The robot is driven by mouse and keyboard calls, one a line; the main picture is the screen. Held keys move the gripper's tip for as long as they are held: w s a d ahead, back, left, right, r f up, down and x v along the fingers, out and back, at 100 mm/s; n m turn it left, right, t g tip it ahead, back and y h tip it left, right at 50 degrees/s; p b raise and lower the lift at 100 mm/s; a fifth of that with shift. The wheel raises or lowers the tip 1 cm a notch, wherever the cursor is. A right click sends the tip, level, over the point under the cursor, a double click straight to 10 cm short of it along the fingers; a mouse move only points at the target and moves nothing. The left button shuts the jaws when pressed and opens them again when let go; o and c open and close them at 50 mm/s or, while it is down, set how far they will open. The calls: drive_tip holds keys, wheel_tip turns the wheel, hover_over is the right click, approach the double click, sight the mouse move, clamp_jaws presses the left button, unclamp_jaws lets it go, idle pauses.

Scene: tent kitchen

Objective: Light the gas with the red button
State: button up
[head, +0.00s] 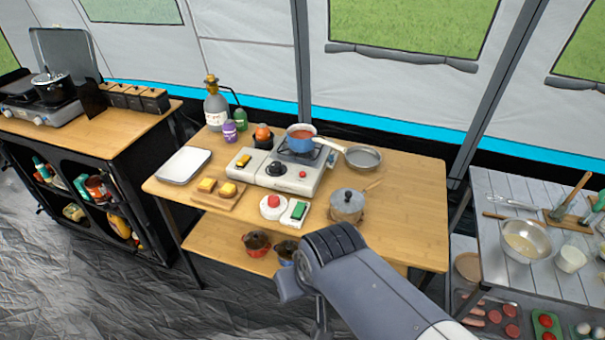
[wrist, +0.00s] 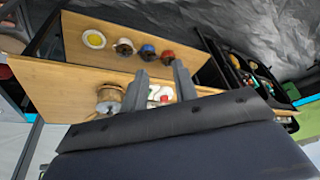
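The white gas stove (head: 287,180) stands near the back of the middle table in the head view. It has a black knob (head: 275,168) and a small red button (head: 302,174) on its front. A blue pan (head: 300,133) with red contents sits on its burner; I see no flame. A separate round white base with a red push button (head: 273,201) lies in front of the stove, beside a white box with a green top (head: 299,212). My gripper (wrist: 161,72) is open and empty in the wrist view, apart from the table items; its fingertips are unclear in the head view.
A lidded pot (head: 346,204) stands right of the green-topped box. A board with bread (head: 219,194) is at the left, and a frying pan (head: 363,157) at the back right. A gas cylinder (head: 215,108) stands behind. The table's right end is clear.

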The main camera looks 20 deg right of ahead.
clamp_jaws()
idle(1.2)
